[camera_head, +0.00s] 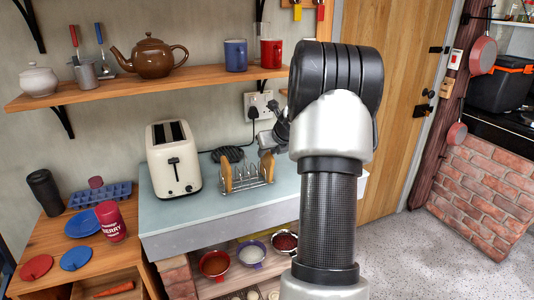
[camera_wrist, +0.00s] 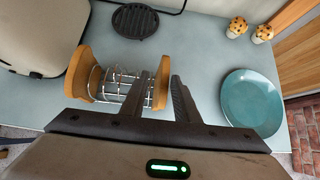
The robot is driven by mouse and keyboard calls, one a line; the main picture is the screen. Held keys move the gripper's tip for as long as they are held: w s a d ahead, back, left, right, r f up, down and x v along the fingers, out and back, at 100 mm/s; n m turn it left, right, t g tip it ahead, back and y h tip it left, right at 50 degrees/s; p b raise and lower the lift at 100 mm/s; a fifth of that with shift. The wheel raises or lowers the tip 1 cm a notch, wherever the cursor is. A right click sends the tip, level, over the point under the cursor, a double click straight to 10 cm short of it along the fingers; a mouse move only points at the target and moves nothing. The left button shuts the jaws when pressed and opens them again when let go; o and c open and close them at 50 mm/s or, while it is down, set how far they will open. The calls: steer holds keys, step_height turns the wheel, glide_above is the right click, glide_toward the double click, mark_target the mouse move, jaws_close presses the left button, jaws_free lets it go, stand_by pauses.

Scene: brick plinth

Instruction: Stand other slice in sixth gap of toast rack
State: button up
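The wire toast rack (camera_head: 250,182) stands on the pale blue counter and also shows in the wrist view (camera_wrist: 118,84). One brown bread slice (camera_head: 226,174) stands at its left end, also seen in the wrist view (camera_wrist: 79,74). The other slice (camera_head: 266,167) is upright at the right end, apparently within the rack; its lower edge is partly hidden by wires. In the wrist view my gripper (camera_wrist: 162,80) has one finger on each side of this slice (camera_wrist: 161,88), with little or no gap.
A cream toaster (camera_head: 174,158) stands left of the rack. A round black trivet (camera_wrist: 135,21) lies behind it. The counter between rack and plate is clear.

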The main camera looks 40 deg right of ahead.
steer(key=v, duration=1)
steer(key=shift+p, duration=0.45)
steer(key=shift+a+r, duration=0.1)
